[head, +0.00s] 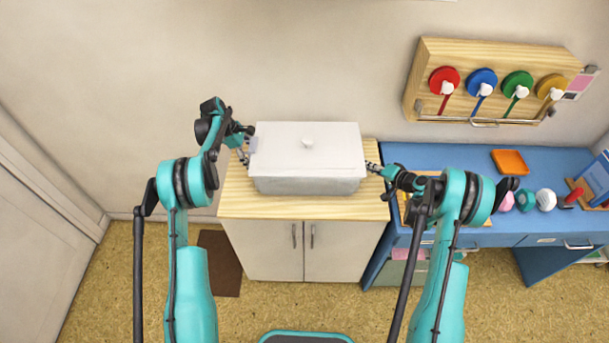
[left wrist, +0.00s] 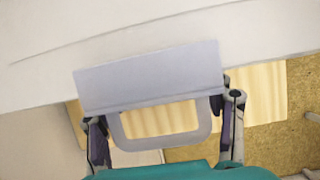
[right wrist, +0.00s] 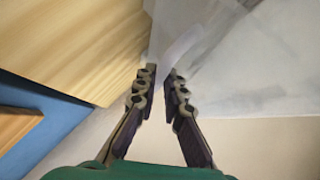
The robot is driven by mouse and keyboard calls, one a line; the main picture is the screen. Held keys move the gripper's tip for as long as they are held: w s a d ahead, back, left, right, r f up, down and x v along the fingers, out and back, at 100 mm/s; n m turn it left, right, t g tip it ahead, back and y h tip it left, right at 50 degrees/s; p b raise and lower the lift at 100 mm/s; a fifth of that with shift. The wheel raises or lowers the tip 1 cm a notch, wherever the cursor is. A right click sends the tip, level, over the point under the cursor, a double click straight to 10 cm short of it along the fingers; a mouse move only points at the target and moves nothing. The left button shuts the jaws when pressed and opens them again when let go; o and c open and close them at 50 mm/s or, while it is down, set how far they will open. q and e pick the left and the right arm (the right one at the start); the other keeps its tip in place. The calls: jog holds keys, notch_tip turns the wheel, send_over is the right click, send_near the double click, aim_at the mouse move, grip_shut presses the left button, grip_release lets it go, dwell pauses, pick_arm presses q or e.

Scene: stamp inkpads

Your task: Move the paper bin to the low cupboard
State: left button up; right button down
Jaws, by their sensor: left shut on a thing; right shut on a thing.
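The paper bin (head: 309,175) is a white lidded box with a small round knob on top. It is level over the wooden top of the low cupboard (head: 270,207); I cannot tell whether it touches. My left gripper (head: 245,150) is shut on the grey handle (left wrist: 165,138) at the bin's left end, with a finger at each side of it. My right gripper (head: 373,167) is at the bin's right end, shut on a pale handle (right wrist: 180,48) that is partly blurred in the right wrist view. The cupboard's two white doors are closed.
A blue desk (head: 450,160) stands to the right of the cupboard, with an orange tray (head: 510,162) and several small items. A wooden wall rack (head: 490,85) with several coloured stamps hangs above it. A brown mat (head: 221,262) lies on the floor at left.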

pick_arm(q)
jog(key=o, duration=1.6)
jog(key=shift+f, duration=0.15)
jog(key=shift+c, duration=0.2)
pick_arm(e)
jog(key=c, duration=1.9)
grip_release()
jog(key=shift+f, duration=0.15)
pick_arm(q)
jog(key=o, duration=0.3)
pick_arm(e)
jog(key=shift+o, duration=1.4)
jog(key=shift+s, duration=0.1)
pick_arm(q)
jog(key=shift+s+r, duration=0.15)
jog(key=shift+r, duration=0.05)
jog(key=shift+r, duration=0.1)
pick_arm(e)
jog(key=shift+s+d+r, duration=0.1)
jog(key=shift+r, duration=0.1)
pick_arm(q)
jog(key=v, duration=1.1)
jog(key=shift+a+r, duration=0.2)
jog(key=shift+r, duration=0.1)
pick_arm(e)
jog(key=v, duration=1.1)
jog(key=shift+s+d, duration=0.2)
jog(key=shift+s, duration=0.05)
